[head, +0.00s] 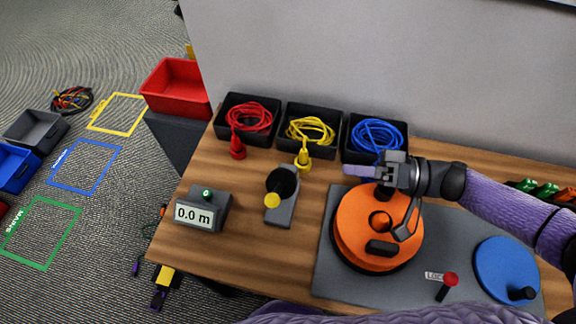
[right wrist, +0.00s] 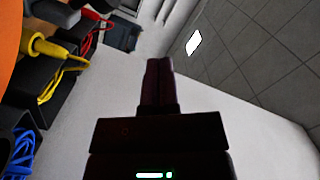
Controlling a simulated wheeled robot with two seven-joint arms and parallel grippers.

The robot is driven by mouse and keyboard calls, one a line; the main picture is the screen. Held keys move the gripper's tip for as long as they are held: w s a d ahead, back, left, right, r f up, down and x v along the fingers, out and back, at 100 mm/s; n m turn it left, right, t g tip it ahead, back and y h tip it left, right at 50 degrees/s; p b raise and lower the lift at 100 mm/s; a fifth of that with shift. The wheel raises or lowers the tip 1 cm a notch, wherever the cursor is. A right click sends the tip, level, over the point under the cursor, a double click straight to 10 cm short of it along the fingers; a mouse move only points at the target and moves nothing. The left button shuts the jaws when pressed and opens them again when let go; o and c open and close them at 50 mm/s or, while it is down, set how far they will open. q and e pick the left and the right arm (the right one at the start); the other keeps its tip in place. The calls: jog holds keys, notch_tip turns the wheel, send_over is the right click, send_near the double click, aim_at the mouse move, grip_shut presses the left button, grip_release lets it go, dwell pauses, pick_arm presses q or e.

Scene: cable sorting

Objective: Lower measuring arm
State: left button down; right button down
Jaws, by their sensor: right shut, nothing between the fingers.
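The likely measuring arm is a black round part (head: 282,182) with a yellow knob (head: 272,200), on a narrow grey base (head: 286,212) left of the orange reel. Its exact tilt is hard to tell from above. A grey meter (head: 204,212) left of it reads 0.0 m. My right gripper (head: 350,171) is shut and empty, pointing left, over the area between the blue cable's bin and the orange reel (head: 350,215). It is apart from the yellow knob, up and to the right. Its shut fingers also show in the right wrist view (right wrist: 158,75). My left gripper is not in view.
Black bins with red (head: 249,116), yellow (head: 310,130) and blue (head: 377,135) cables line the table's back edge. A grey plate (head: 325,275) carries the orange reel, a red-knobbed lever (head: 449,281) and a blue disc (head: 507,270). The table's front left is clear.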

send_over(280, 187)
jog(key=d, duration=0.4)
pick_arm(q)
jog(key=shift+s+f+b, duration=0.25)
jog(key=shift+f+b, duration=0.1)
pick_arm(e)
jog(key=shift+s+a+f, duration=1)
jog(key=shift+a+f, duration=0.2)
jog(key=shift+f, duration=0.05)
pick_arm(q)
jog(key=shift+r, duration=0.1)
pick_arm(e)
jog(key=shift+s+f, duration=0.1)
pick_arm(q)
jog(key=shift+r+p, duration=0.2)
jog(key=shift+p, duration=0.1)
pick_arm(e)
jog(key=shift+s+a+f, duration=0.2)
jog(key=shift+s+f, duration=0.3)
jog(key=shift+s, duration=0.05)
